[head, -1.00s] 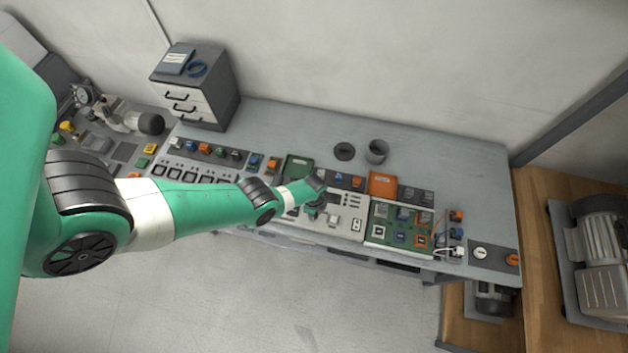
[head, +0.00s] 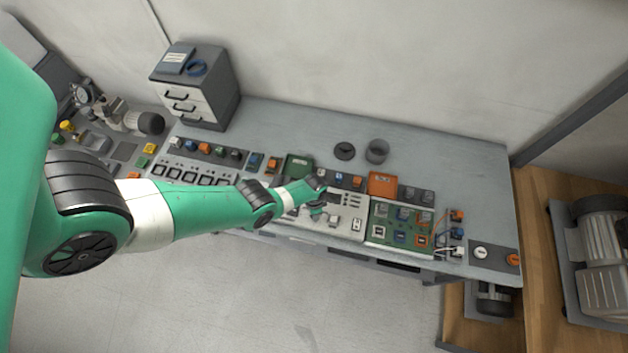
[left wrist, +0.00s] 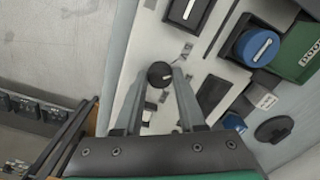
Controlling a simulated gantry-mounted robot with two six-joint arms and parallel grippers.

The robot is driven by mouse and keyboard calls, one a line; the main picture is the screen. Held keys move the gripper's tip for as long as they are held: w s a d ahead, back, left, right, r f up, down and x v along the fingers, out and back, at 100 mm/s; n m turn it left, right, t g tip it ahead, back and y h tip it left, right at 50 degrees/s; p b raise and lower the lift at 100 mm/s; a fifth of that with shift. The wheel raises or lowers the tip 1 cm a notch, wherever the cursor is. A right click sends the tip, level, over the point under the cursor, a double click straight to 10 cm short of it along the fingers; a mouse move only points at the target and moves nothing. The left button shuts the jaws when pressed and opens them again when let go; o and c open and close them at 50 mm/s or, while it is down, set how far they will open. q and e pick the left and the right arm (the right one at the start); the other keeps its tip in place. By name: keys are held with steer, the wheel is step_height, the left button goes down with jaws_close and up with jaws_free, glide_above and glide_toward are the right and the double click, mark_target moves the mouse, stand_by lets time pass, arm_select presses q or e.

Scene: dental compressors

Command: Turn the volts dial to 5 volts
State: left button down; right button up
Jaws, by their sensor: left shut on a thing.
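A small black round dial (left wrist: 160,74) with a short pale pointer mark stands on the light panel (left wrist: 150,40) in the left wrist view. The mark points to the lower right of that view. My left gripper (left wrist: 160,80) has its two fingers on either side of the dial and is shut on it. In the head view my left gripper (head: 317,211) is over the pale meter panel (head: 345,222) near the front of the bench, and the dial is hidden there. The dial's scale is too small to read. My right gripper is not in view.
A blue knob (left wrist: 257,47) and a green box (left wrist: 302,50) are close by on the panel's right in the left wrist view. The back right of the bench is clear.

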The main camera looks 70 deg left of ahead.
arm_select(q)
steer(key=n, duration=0.3)
steer(key=shift+n, duration=0.3)
stand_by(0.3)
steer(key=c, duration=0.5)
jaws_free()
